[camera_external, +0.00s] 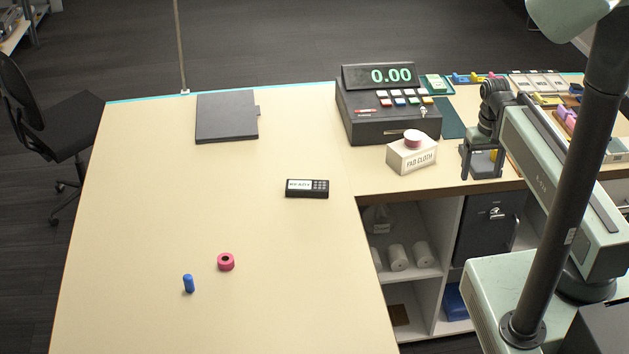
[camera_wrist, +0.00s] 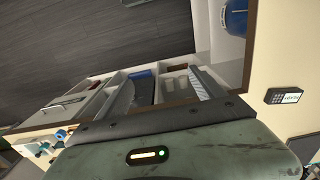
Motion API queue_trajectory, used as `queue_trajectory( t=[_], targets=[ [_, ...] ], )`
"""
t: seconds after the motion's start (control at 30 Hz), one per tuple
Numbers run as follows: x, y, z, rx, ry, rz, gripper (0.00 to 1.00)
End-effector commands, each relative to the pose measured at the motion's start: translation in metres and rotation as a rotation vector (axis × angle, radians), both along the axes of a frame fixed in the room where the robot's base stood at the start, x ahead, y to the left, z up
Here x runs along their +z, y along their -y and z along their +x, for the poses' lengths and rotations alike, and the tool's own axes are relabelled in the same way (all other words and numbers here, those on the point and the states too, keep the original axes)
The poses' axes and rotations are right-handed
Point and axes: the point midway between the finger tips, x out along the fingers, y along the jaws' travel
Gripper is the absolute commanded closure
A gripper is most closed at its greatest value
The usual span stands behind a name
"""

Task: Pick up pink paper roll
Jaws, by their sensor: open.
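A deep pink paper roll (camera_external: 226,262) with a dark hole in its middle lies on the cream counter (camera_external: 170,220), toward the near left, beside a small blue cylinder (camera_external: 188,284). Neither pink thing can be made out in the wrist view.
A black cash register (camera_external: 388,115) stands behind the white box. A card reader (camera_external: 307,188), also in the wrist view (camera_wrist: 285,96), lies mid-counter. A dark grey folder (camera_external: 226,117) lies at the back. Open shelves with white rolls (camera_external: 398,257) are below the inner edge. The counter's left is mostly clear.

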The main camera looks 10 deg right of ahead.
Motion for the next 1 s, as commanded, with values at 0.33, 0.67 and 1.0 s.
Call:
queue_trajectory(
  t=[0.33, 0.67, 1.0],
  targets=[
    [0.000, 0.000, 0.000, 0.000, 0.000, 0.000, 0.22],
    [0.000, 0.000, 0.000, -0.002, 0.000, 0.000, 0.33],
    [0.006, -0.049, 0.041, -0.592, -0.004, 0.220, 0.33]
  ],
)
